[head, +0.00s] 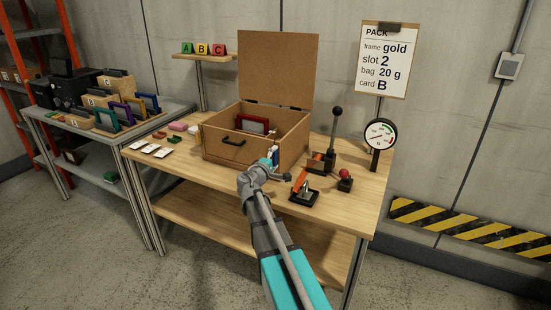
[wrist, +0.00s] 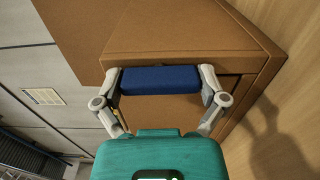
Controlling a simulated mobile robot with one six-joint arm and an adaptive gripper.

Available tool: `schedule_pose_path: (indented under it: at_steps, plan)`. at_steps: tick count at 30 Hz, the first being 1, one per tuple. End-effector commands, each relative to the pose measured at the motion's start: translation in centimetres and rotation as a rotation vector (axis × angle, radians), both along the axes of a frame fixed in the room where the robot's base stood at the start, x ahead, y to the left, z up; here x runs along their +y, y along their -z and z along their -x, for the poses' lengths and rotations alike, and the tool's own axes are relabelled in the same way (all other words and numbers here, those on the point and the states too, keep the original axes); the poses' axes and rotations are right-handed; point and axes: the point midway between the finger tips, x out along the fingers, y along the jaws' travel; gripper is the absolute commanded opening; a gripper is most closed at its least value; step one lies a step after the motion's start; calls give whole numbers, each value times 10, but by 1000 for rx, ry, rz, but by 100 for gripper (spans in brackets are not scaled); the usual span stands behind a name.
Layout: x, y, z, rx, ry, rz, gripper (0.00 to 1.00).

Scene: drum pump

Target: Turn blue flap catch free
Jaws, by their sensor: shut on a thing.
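The blue flap catch (wrist: 160,80) is a bar on the side of the brown box (wrist: 190,30). My gripper (wrist: 161,88) is shut on it, one finger at each end of the bar. In the head view my gripper (head: 272,162) is at the front right corner of the box (head: 222,147), and it mostly hides the catch there. The box's lid (head: 278,65) stands upright and open. A small part of the wall beside the catch is hidden behind my fingers.
An orange-handled clamp (head: 303,186), a lever press (head: 330,150) and a gauge (head: 380,135) stand right of my gripper. Small parts (head: 160,135) lie left of the box.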

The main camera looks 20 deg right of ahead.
Motion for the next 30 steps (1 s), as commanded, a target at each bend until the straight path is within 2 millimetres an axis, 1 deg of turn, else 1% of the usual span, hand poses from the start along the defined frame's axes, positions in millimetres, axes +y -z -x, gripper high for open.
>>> schedule_pose_path:
  at_steps: [16, 17, 18, 30]
  plan:
    - [2, 0, -2, -31, -6, -25, 44]
    - [2, 0, -2, -31, -6, -25, 93]
    - [2, 0, -2, -31, -6, -25, 100]
    - [1, 0, 0, -29, -2, -23, 100]
